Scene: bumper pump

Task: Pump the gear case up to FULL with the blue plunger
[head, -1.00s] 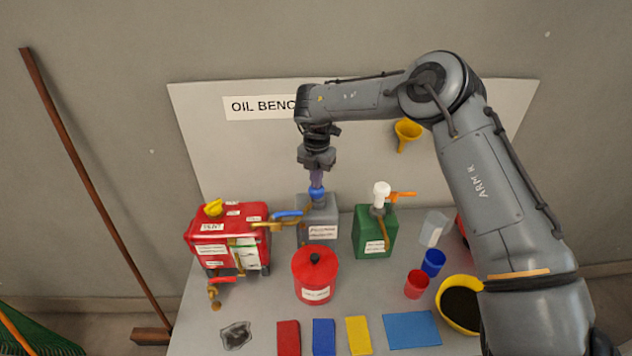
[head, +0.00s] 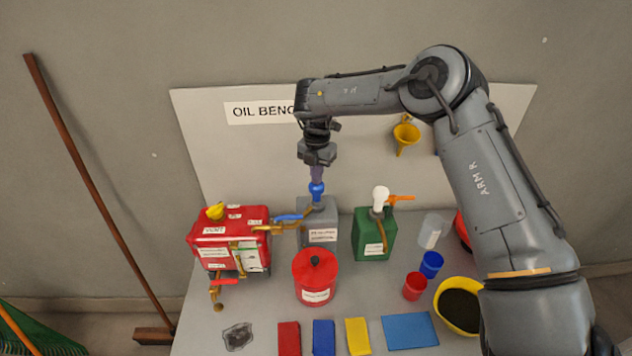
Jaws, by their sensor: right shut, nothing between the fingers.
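The blue plunger (head: 317,192) stands upright on top of the grey pump can (head: 331,236), mid-bench. My right gripper (head: 317,179) points straight down directly above the plunger, shut and empty. Its fingertips are at the plunger's top; I cannot tell whether they touch. The red gear case (head: 207,239) stands to the left, with a yellow cap on top and a green and white panel on its front. I cannot read a level there. A brass spout with a blue lever (head: 288,217) reaches from the grey can to the case. My left gripper is not in view.
A red lidded can (head: 315,277) stands in front of the grey can. A green can with a white pump (head: 372,238) is close on the right. Cups and a yellow basin (head: 441,297) are further right. Coloured cloths lie along the front.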

